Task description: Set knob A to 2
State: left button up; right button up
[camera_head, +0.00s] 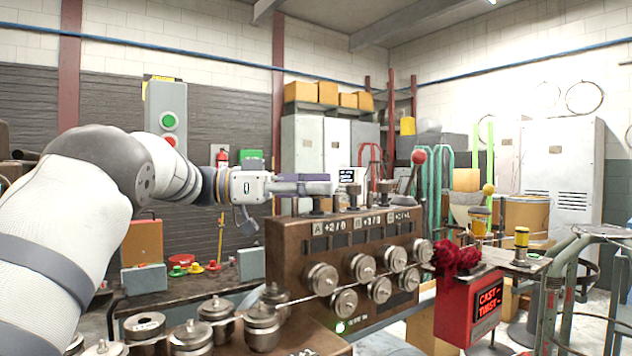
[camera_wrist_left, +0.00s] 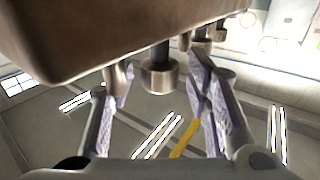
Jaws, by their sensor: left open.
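The brown spring coiler (camera_head: 290,245) stands in the middle of the head view. A plate lettered A (camera_head: 331,228) is on its upper front, with small characters beside the letter that look like "+2/0". Above that plate is a knob on a dark post (camera_head: 317,204), mostly hidden by my left gripper (camera_head: 318,186). In the left wrist view, which looks upside down, the metal knob (camera_wrist_left: 158,76) sits between the two open fingers (camera_wrist_left: 160,70), with gaps on both sides. The knob's setting cannot be read. My right gripper is not in view.
More knobs (camera_head: 354,190) stand on the machine top, right of the gripper. A lever with a red ball (camera_head: 419,157) rises at the top's right end. Several metal rollers (camera_head: 321,279) stick out in front. A red box with a lit sign (camera_head: 488,301) stands to the right.

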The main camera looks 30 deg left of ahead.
pick_arm(q)
notch_tip(320, 180, up, 10)
jog(key=shift+f, duration=0.1)
jog(key=shift+f, duration=0.1)
dwell(0.4)
